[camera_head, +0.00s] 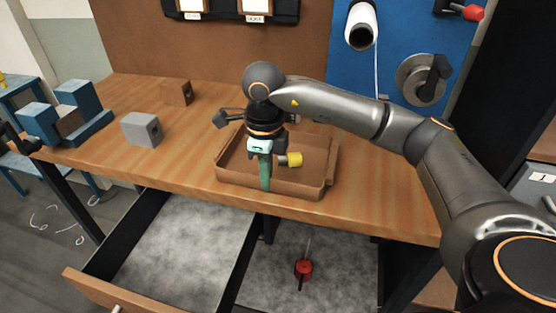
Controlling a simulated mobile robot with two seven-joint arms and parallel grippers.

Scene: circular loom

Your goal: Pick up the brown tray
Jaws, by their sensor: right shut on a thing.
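The brown tray (300,190) is a shallow open box near the front edge of the wooden bench, right of its middle. My right gripper (265,172) reaches down over the tray's front wall. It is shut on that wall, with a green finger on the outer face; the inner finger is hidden. A yellow cylindrical piece (292,159) shows inside the tray beside the gripper. The tray looks level, and I cannot tell whether it is clear of the bench.
A grey block (141,129), a brown block (177,92) and a blue fixture (70,115) stand on the wooden bench (190,150) to the left. An open drawer (180,245) juts out below. A red-handled tool (303,268) lies lower. Bench space left of the tray is free.

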